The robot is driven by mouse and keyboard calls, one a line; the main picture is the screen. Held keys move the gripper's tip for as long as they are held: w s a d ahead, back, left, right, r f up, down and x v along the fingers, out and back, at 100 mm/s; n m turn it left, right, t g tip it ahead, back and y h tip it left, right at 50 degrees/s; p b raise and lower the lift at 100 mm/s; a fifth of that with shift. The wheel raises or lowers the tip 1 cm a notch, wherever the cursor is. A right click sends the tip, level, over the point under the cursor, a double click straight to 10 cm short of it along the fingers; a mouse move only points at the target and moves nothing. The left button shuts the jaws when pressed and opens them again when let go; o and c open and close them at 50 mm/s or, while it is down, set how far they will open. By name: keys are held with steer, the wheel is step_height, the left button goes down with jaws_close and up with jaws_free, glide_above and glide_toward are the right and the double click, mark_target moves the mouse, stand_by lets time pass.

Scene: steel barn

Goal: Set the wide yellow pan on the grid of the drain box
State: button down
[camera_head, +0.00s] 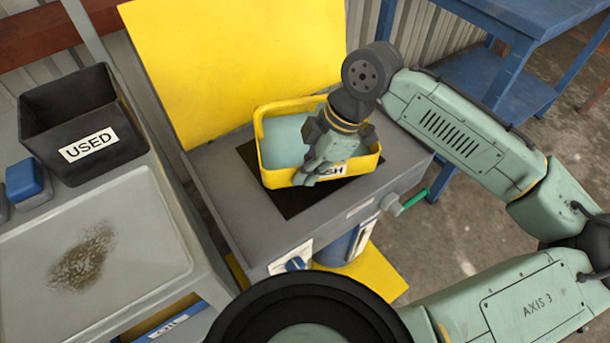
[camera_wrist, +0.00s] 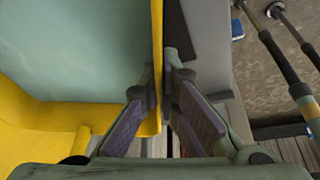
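The wide yellow pan (camera_head: 277,179) is over the dark square grid (camera_head: 298,203) in the top of the grey drain box (camera_head: 370,195). It looks nearly level and pale blue-green inside; I cannot tell whether it touches the grid. A white label ending in "SH" is partly hidden on its front wall. My gripper (camera_head: 318,173) reaches down at that wall. In the wrist view, my gripper's fingers (camera_wrist: 160,88) close on both sides of the pan's yellow wall (camera_wrist: 157,38). Most of the grid is hidden under the pan.
A yellow panel (camera_head: 225,65) stands behind the box. A black bin marked USED (camera_head: 110,120) and a stained grey tray (camera_head: 150,235) are at left. A green-handled valve (camera_head: 412,200) sticks out at the box's right. A blue table (camera_head: 510,65) stands at the back right.

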steer(key=shift+w+a, duration=0.15)
steer(key=shift+w, duration=0.05)
steer(key=shift+f, duration=1.75)
steer(key=shift+f, duration=0.15)
steer(key=c, duration=1.8)
jaws_free()
steer(key=v, duration=1.2)
